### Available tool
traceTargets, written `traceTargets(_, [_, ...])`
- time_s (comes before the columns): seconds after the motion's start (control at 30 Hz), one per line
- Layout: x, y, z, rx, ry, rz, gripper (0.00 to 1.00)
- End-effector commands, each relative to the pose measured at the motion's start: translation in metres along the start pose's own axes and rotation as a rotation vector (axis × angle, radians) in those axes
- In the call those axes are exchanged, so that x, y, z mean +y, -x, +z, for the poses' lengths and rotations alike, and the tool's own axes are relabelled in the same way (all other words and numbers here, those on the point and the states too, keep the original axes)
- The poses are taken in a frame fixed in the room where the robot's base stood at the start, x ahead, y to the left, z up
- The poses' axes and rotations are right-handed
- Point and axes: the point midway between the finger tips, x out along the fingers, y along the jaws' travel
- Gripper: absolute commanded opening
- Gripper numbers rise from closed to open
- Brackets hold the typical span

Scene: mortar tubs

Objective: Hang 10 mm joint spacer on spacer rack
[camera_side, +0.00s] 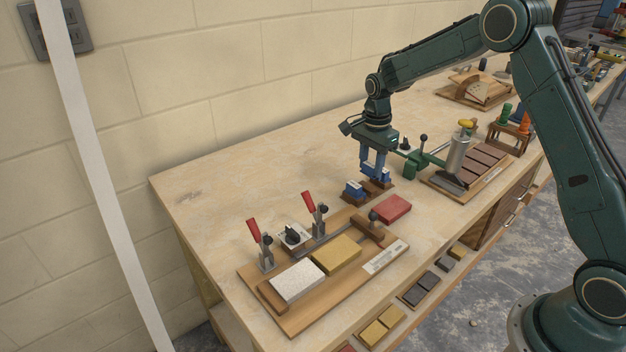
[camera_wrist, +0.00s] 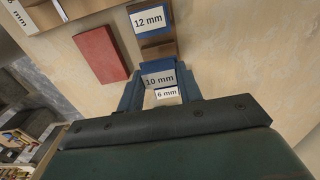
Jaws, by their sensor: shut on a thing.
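My gripper (camera_side: 375,172) is shut on the blue 10 mm joint spacer, whose white label reads "10 mm" in the wrist view (camera_wrist: 158,79). The gripper points down over the small brown spacer rack (camera_side: 356,198), which also shows in the wrist view (camera_wrist: 158,51). A blue spacer labelled 12 mm (camera_wrist: 149,21) sits at one end of the rack. A label reading "6 mm" (camera_wrist: 167,94) shows just past the held spacer, partly hidden by it and the gripper. I cannot tell whether the held spacer touches the rack.
A red block (camera_side: 392,208) lies close beside the rack. A wooden jig (camera_side: 290,325) with red-handled clamps, a white block (camera_side: 298,282) and a yellow block (camera_side: 337,254) stands in front. A board with brown bricks (camera_side: 470,165) and a green tool is to the right. The bench at left is clear.

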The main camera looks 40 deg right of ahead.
Motion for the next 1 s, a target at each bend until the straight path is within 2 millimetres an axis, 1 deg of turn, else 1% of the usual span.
traceTargets(0.2, [0.001,-0.016,0.000,-0.001,0.000,0.003,0.14])
traceTargets(0.43, [0.001,-0.029,0.000,0.000,0.000,0.002,0.14])
traceTargets(0.67, [0.000,-0.033,0.000,0.000,0.000,-0.001,0.14])
traceTargets(1.0, [0.000,-0.034,0.000,0.000,0.000,0.000,0.14])
